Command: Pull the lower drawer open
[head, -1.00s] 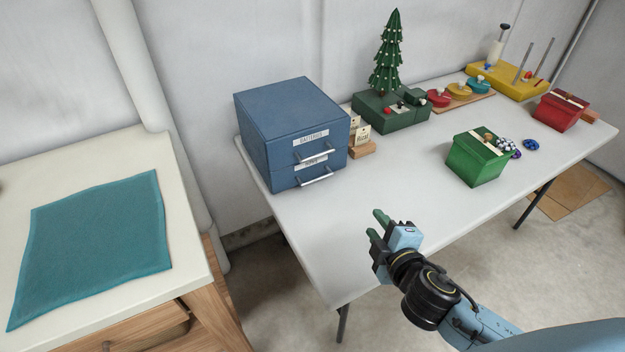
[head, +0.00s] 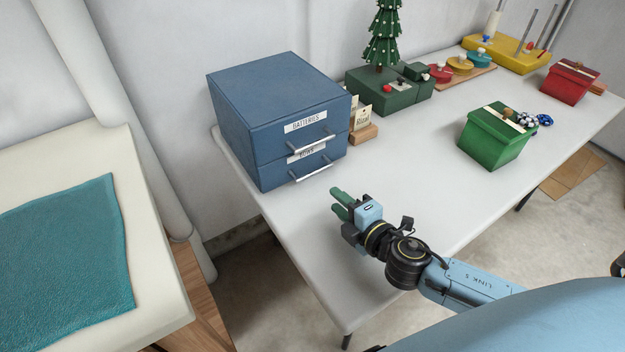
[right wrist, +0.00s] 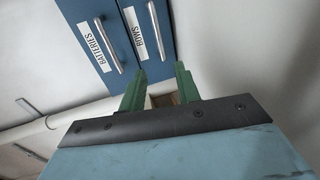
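A blue two-drawer cabinet (head: 235,110) stands on the white table. Its upper drawer is labelled BATTERIES (head: 306,121). The lower drawer (head: 285,172) is labelled BOWS and has a silver bar handle (head: 312,170). Both drawers look shut. My right gripper (head: 338,203) is in front of the cabinet, a short way from the lower handle, with green fingers apart and nothing between them. In the right wrist view the fingers (right wrist: 160,90) point toward the cabinet, and the lower handle (right wrist: 157,30) shows beyond them. My left gripper is not in view.
A small wooden card holder (head: 363,133) stands beside the cabinet. A green box (head: 494,138), a red box (head: 570,82) and a green base with a small tree (head: 385,95) stand on the table. The table front is clear. A teal cloth (head: 65,255) lies on another table.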

